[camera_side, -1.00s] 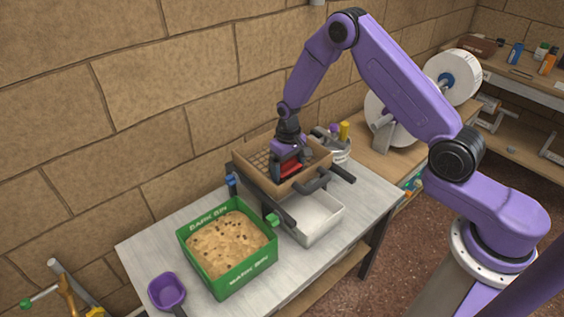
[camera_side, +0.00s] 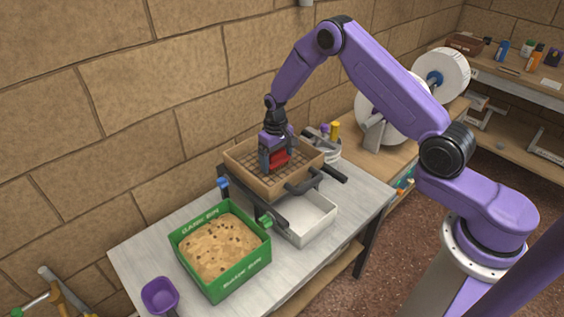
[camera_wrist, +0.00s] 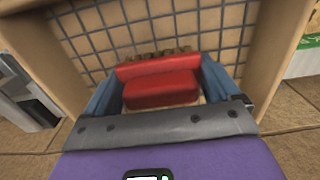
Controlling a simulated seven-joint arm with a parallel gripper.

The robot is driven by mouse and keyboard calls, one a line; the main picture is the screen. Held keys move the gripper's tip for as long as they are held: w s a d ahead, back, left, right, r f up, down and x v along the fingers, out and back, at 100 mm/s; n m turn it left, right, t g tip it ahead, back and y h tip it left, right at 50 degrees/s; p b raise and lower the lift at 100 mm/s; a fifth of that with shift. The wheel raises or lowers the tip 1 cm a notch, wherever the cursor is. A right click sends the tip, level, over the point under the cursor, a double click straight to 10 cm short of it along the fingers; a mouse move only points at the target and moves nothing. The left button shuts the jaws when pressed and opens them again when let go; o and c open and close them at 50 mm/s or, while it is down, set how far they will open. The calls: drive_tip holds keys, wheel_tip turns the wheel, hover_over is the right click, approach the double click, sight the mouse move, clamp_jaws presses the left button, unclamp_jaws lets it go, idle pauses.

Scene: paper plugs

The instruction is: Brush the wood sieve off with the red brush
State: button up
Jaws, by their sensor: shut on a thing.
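The wood sieve (camera_side: 297,184) is a wooden frame with a dark wire mesh, held on a stand above the table; its mesh also fills the top of the wrist view (camera_wrist: 205,28). Tan bristles show beyond the red body, close to the mesh. I cannot tell whether they touch it. I see no material lying on the visible mesh.
A green bin (camera_side: 239,278) full of tan grains with dark bits stands front left of the sieve. A white tray (camera_side: 312,224) is under the sieve. A purple scoop (camera_side: 160,295) lies at the table's front left. A container with tools (camera_side: 327,150) stands behind the sieve.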

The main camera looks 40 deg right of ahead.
drive_tip(key=shift+w, duration=4.25)
drive_tip(key=shift+d, duration=1.1)
drive_tip(key=shift+s+d, duration=0.1)
drive_tip(key=shift+s, duration=6.6)
drive_tip(key=shift+s+r, duration=0.15)
drive_tip(key=shift+s, duration=0.05)
wheel_tip(320, 180, up, 8)
drive_tip(key=shift+r, duration=0.1)
